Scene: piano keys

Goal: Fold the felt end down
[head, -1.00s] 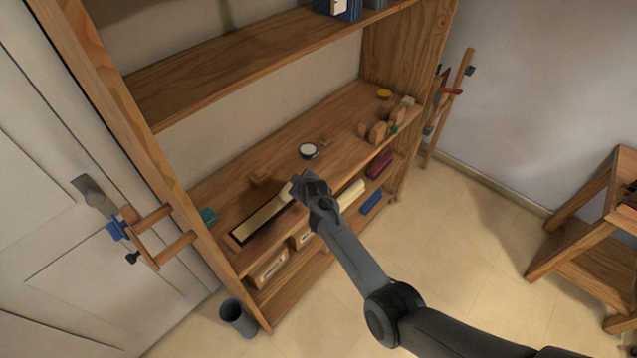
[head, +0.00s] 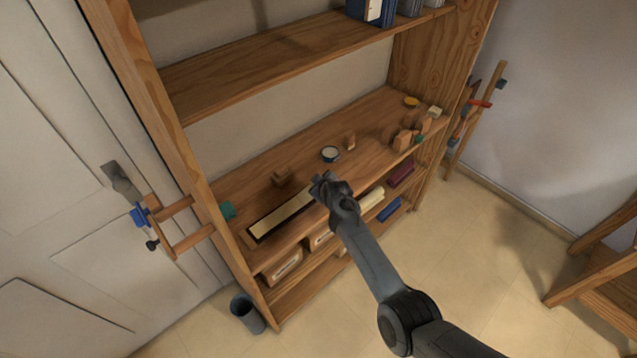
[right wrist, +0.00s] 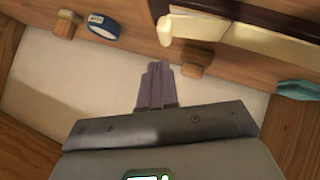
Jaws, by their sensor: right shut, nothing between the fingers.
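A long cream strip (head: 283,213) lies in a dark-edged bed on the workbench shelf, near its front edge. In the right wrist view, the strip (right wrist: 265,40) runs along the top right, and a pale, rounded felt end (right wrist: 165,29) stands out at its left end. My right gripper (head: 322,183) is at the strip's right end in the head view and hides part of that end. In the wrist view, its fingers (right wrist: 157,68) are together and empty, apart in the picture from the felt end. I cannot tell their height above the shelf. My left gripper is not in view.
More blocks (head: 402,140) are at the shelf's right end. A teal object (head: 227,210) is at the left. Boxes (head: 283,265) and rolls (head: 390,210) fill the shelf below.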

